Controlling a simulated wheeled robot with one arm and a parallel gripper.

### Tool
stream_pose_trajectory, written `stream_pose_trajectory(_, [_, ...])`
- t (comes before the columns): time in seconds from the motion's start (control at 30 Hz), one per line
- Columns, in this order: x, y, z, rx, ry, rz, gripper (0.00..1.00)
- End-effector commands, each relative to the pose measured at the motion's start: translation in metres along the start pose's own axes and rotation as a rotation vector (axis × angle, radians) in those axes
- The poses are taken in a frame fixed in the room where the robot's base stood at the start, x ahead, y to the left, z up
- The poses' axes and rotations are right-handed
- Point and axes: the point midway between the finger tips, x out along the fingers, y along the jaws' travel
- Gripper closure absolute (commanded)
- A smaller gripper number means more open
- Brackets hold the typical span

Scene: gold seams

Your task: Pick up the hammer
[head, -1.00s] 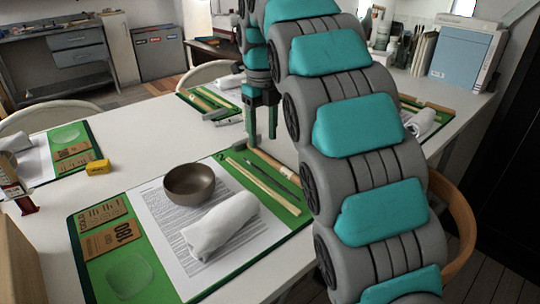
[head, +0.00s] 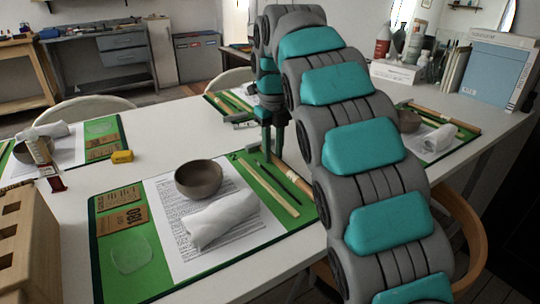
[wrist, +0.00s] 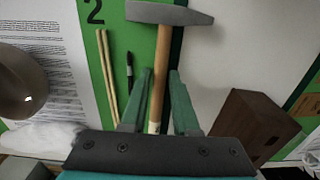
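The hammer (wrist: 168,14) has a grey metal head and a pale wooden handle. It lies along the edge of the green mat (head: 130,250), beside two thin sticks and a dark pen-like tool. In the wrist view its head is at the top and its handle runs down between my fingers. My gripper (wrist: 157,75) is open, one finger on each side of the handle, with visible gaps. In the head view my gripper (head: 272,150) points down at the mat's far right corner.
A brown bowl (head: 199,178) and a rolled white cloth (head: 220,219) rest on a printed sheet on the mat. A brown wooden block (wrist: 252,122) lies right of the hammer in the wrist view. A yellow block (head: 122,156) sits on the white table (head: 160,130).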

Motion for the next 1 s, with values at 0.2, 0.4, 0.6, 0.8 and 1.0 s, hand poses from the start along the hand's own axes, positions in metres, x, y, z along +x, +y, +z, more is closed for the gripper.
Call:
stream_pose_trajectory(0.2, [0.0001, -0.0001, -0.0001, 0.0, 0.0, 0.0, 0.97])
stream_pose_trajectory(0.4, [0.0001, -0.0001, -0.0001, 0.0, 0.0, 0.0, 1.0])
stream_pose_trajectory(0.6, [0.0002, -0.0001, -0.0001, 0.0, 0.0, 0.0, 1.0])
stream_pose_trajectory(0.8, [0.0, -0.0001, -0.0001, 0.0, 0.0, 0.0, 1.0])
stream_pose_trajectory(1.0, [-0.0027, -0.0021, -0.0029, 0.0, -0.001, 0.0, 1.0])
